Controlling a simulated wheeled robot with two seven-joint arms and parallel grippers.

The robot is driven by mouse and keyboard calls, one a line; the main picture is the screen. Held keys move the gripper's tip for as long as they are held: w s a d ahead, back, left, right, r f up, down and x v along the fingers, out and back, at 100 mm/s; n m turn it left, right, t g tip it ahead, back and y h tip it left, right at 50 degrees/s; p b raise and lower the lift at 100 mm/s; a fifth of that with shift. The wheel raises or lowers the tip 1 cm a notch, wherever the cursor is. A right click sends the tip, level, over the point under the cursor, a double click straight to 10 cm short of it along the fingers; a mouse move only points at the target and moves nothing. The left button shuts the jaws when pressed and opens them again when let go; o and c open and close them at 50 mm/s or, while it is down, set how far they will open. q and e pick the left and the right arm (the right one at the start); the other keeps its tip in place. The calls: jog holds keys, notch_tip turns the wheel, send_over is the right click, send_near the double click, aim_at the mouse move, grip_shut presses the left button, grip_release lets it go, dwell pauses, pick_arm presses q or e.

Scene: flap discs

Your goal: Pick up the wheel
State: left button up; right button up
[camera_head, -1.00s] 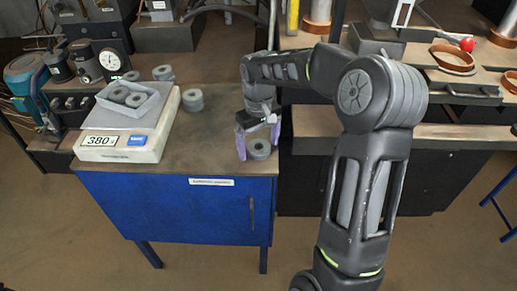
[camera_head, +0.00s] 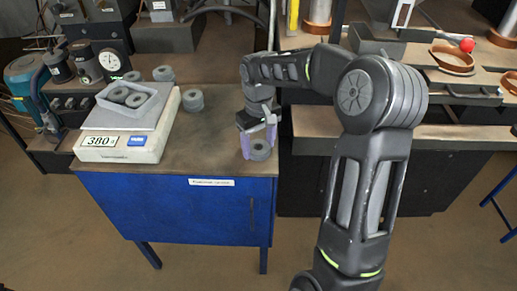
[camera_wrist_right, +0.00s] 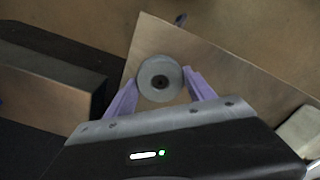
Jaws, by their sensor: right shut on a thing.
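A grey wheel (camera_head: 260,150) with a hole in its middle is at the right front corner of the blue cabinet's brown top. My right gripper (camera_head: 259,143) has its purple fingers on both sides of this wheel and is shut on it. In the right wrist view the wheel (camera_wrist_right: 160,78) sits between the two purple fingertips (camera_wrist_right: 161,80). I cannot tell whether the wheel still touches the cabinet top. My left gripper is not in view.
A scale (camera_head: 128,146) reading 380 bears a grey tray (camera_head: 151,104) with wheels in it. More grey wheels (camera_head: 193,100) stand beside and behind the scale on the cabinet top (camera_head: 190,155). A wooden workbench (camera_head: 340,124) is at the right.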

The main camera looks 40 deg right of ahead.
aim_at(258, 147)
notch_tip(258, 147, up, 10)
jog(key=shift+b, duration=0.3)
dwell(0.3)
jog(key=shift+r, duration=0.1)
dwell(0.4)
